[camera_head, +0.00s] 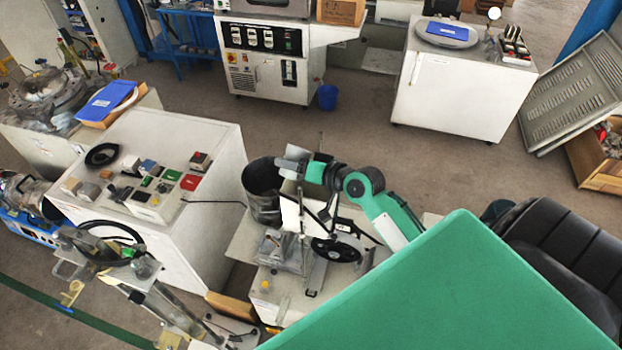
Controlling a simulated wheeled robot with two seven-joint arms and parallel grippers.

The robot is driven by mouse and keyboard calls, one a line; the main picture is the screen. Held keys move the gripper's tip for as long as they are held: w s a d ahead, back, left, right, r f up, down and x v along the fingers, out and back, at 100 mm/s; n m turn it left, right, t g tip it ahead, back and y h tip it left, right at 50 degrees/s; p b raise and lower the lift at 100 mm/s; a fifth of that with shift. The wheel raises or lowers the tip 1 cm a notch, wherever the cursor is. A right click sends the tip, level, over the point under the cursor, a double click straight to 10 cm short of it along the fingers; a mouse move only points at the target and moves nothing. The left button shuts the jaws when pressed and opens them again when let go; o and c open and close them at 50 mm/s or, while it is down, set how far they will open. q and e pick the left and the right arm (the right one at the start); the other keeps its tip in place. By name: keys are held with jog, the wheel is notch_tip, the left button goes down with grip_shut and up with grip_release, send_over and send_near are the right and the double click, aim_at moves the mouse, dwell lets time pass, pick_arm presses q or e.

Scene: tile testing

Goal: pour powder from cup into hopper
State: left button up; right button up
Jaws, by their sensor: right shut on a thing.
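A dark grey, open-topped cylindrical vessel (262,198) stands out near the middle of the head view, above a light-coloured machine (275,252). My right gripper (284,164) comes in from the right and meets the upper right rim of this vessel. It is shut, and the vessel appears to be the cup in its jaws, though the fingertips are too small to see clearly. The vessel looks upright or nearly so. I cannot see powder in its dark inside. I cannot make out a separate hopper with certainty. My left gripper is not in view.
A white cabinet (190,228) with switches and small boxes on top stands left of the vessel. A black wheel (337,249) sits below my right wrist. White machines line the back, with a blue bin (327,97) on the floor. Open floor lies between.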

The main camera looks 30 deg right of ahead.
jog(key=shift+f+m, duration=0.3)
jog(key=shift+m, duration=0.3)
jog(key=shift+r+m+g+y+p, duration=0.3)
jog(key=shift+r+m+y+p, duration=0.2)
jog(key=shift+m+y+p, duration=0.15)
jog(key=shift+d+f+m+y, duration=0.25)
jog(key=shift+f+m, duration=0.25)
jog(key=shift+m, duration=0.25)
jog(key=shift+w+d+f+m+g+y, duration=0.35)
jog(key=shift+w+d+m, duration=0.2)
jog(key=shift+d+m, duration=0.2)
jog(key=shift+d+f, duration=0.1)
jog(key=shift+f, duration=0.05)
jog(key=shift+m, duration=0.25)
jog(key=shift+d+f+y, duration=0.1)
jog(key=shift+f+y, duration=0.05)
jog(key=shift+y, duration=0.1)
jog(key=shift+m, duration=0.3)
